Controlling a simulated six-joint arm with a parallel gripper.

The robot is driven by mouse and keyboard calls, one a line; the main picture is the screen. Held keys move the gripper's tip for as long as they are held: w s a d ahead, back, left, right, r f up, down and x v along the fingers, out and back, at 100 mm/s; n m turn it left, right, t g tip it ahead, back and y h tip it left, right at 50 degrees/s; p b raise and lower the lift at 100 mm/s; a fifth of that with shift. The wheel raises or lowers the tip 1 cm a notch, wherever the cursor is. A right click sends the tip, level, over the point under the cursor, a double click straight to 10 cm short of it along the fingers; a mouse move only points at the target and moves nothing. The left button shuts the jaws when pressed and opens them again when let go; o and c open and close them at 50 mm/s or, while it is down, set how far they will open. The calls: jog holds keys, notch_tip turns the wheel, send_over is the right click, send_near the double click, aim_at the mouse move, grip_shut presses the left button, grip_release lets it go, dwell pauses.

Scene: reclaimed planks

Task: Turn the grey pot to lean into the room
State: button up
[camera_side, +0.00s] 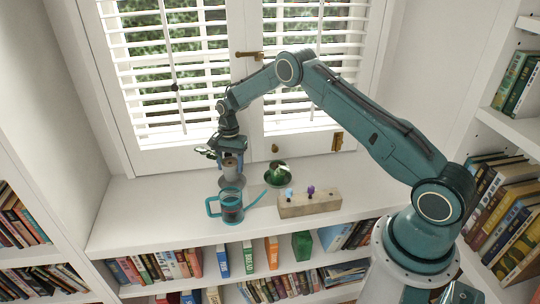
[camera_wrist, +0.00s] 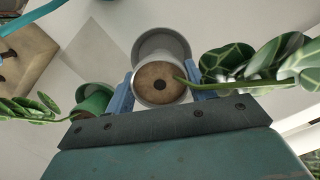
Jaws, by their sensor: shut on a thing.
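The grey pot (camera_wrist: 145,97) is round, with brown soil and a dark spot in its middle. It also shows in the side view (camera_side: 231,172), below my wrist. My gripper (camera_wrist: 160,90) is shut on it, with one blue finger on each side; it shows in the side view (camera_side: 232,158) too. The pot's plant (camera_wrist: 225,62) leans right in the wrist view; its leaves (camera_side: 206,151) stick out left in the side view. A grey saucer (camera_wrist: 163,38) shows beyond the pot. I cannot tell whether the pot touches the saucer.
A teal watering can (camera_side: 231,216) stands just in front of the pot, its spout pointing right. A green potted plant (camera_side: 278,172) stands to the right. A wooden block (camera_side: 308,206) with small coloured items is at front right. The sill's left part (camera_side: 150,205) is clear.

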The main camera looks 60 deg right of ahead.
aim_at(232, 160)
jog(key=shift+f, duration=0.1)
jog(key=shift+f, duration=1.3)
jog(key=o, duration=1.4)
jog(key=shift+c, duration=0.2)
jog(key=shift+f, duration=0.1)
notch_tip(232, 160, up, 14)
jog(key=d, duration=0.1)
jog(key=shift+w+d, duration=0.3)
